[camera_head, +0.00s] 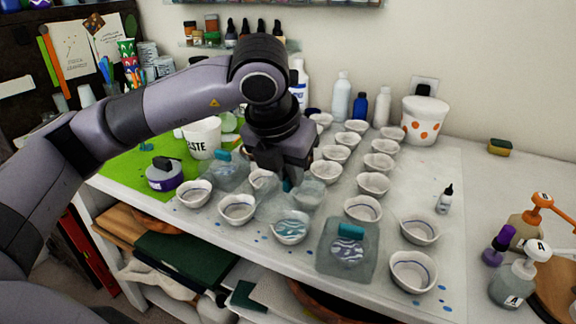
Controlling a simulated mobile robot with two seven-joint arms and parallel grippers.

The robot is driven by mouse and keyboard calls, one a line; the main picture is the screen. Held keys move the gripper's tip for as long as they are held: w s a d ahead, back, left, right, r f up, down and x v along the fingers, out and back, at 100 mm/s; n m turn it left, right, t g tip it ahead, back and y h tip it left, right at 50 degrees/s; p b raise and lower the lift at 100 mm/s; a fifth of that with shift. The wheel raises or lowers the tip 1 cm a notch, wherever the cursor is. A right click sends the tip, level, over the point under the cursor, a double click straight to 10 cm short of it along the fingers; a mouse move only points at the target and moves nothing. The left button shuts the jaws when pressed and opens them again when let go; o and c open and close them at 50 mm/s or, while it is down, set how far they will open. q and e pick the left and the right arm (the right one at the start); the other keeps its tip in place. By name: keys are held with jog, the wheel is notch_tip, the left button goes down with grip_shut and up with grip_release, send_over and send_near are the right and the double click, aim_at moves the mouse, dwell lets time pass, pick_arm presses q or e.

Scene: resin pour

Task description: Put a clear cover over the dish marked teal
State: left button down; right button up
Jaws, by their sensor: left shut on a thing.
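The white dish with teal swirls inside (291,229) stands on the white table near the front middle. My left gripper (287,182) points down just behind it, shut on the teal handle of a clear cover (280,206). The faint see-through walls of this cover show below the fingers, behind and above the teal dish in the picture. I cannot tell its exact height. A second clear cover (365,262) with a teal handle stands over a dish with purple-grey swirls (347,250). A third clear cover (222,172) stands at the left. My right gripper is not in view.
Several white bowls (413,271) stand in rows close around the teal dish. A white tub marked with "STE" (203,138) and a purple-banded jar (165,176) are at the left. Pump bottles (513,283) stand at the right.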

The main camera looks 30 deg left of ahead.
aim_at(289, 194)
pick_arm(q)
jog(key=shift+f+b, duration=0.55)
jog(key=shift+f, duration=0.95)
jog(key=shift+f+b, duration=0.95)
jog(key=shift+b, duration=0.05)
jog(key=shift+f+b, duration=0.6)
jog(key=shift+b, duration=0.1)
jog(key=shift+f+b, duration=0.25)
jog(key=shift+b, duration=0.1)
jog(key=shift+f+b, duration=0.15)
jog(key=shift+b, duration=0.25)
jog(key=c, duration=1.1)
grip_release()
jog(key=shift+o, duration=0.2)
